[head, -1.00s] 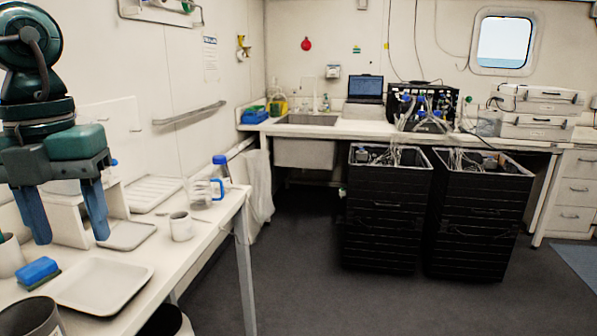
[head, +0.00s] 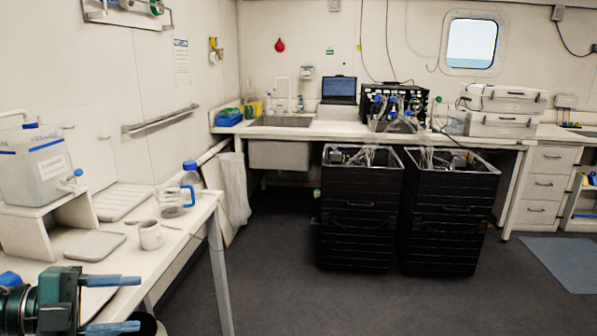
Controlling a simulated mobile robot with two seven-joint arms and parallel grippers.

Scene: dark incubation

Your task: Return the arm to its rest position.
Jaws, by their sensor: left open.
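My left gripper (head: 125,304) is at the lower left of the head view, low by the front edge of the left bench (head: 190,222). Its two blue fingers point right and are spread apart, with nothing between them. My right gripper is not in view.
On the left bench are a water container (head: 38,170) on a white stand, a white mug (head: 150,235), a glass jug (head: 172,200) and a flat grey pad (head: 95,245). Two black crates (head: 360,225) stand under the back counter. The dark floor between is clear.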

